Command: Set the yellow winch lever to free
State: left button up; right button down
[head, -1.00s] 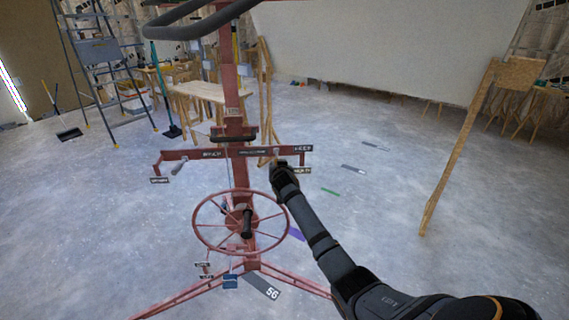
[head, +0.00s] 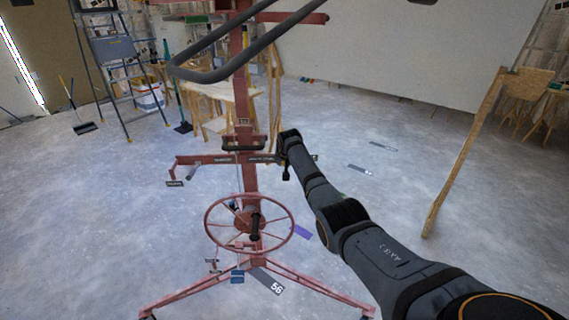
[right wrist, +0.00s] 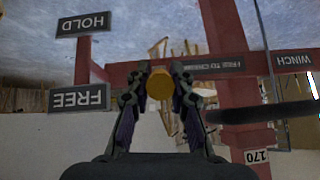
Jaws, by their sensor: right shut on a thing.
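The yellow winch lever shows in the right wrist view as a round yellow knob (right wrist: 159,86) between my right gripper's fingers. My right gripper (right wrist: 161,68) is shut on it. The FREE plate (right wrist: 80,97) is left of the knob, and the HOLD plate (right wrist: 83,23) is farther up on the same red post. In the head view my right gripper (head: 285,165) is at the right part of the red crossbar (head: 208,160), hiding the lever and most of the plates there. The lever's exact setting cannot be told. My left gripper is out of view.
The red panel lift has a large handwheel (head: 249,222), splayed legs (head: 315,288) and a dark bent bar (head: 235,62) above. A blue stepladder (head: 112,55) and wooden benches stand behind. Open floor (head: 370,215) lies to the right, near a wooden post (head: 462,150).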

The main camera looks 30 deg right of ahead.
jog(key=shift+r, duration=0.1)
jog(key=c, duration=1.2)
grip_release()
jog(key=v, duration=1.1)
jog(key=shift+s+a+r, duration=0.15)
jog(key=shift+s+r, duration=0.1)
jog(key=shift+r, duration=0.05)
jog(key=shift+f, duration=0.1)
